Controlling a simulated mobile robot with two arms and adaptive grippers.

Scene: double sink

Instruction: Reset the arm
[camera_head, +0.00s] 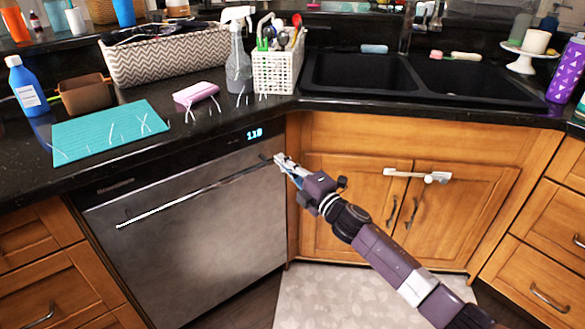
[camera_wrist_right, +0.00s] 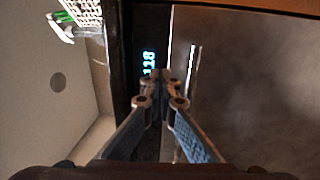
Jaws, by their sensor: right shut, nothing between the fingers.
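My right arm comes in from the lower right in the head view. My right gripper (camera_head: 281,160) is in front of the dishwasher's top right corner, close to the end of its handle. In the wrist view the two fingers of the gripper (camera_wrist_right: 161,78) meet at the tips, with nothing between them. The dishwasher (camera_head: 190,245) has a steel front and its door is closed. Its lit display (camera_head: 254,134) also shows in the wrist view (camera_wrist_right: 149,64). I cannot tell whether the fingertips touch the handle (camera_head: 190,199). My left gripper is not in view.
The black double sink (camera_head: 365,75) is at the back right. Wooden cabinet doors (camera_head: 350,195) below it carry a white latch (camera_head: 417,175). A teal mat (camera_head: 108,131), pink sponge (camera_head: 195,93), spray bottle (camera_head: 238,50) and white basket (camera_head: 276,70) stand on the counter. The floor mat (camera_head: 340,298) is clear.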

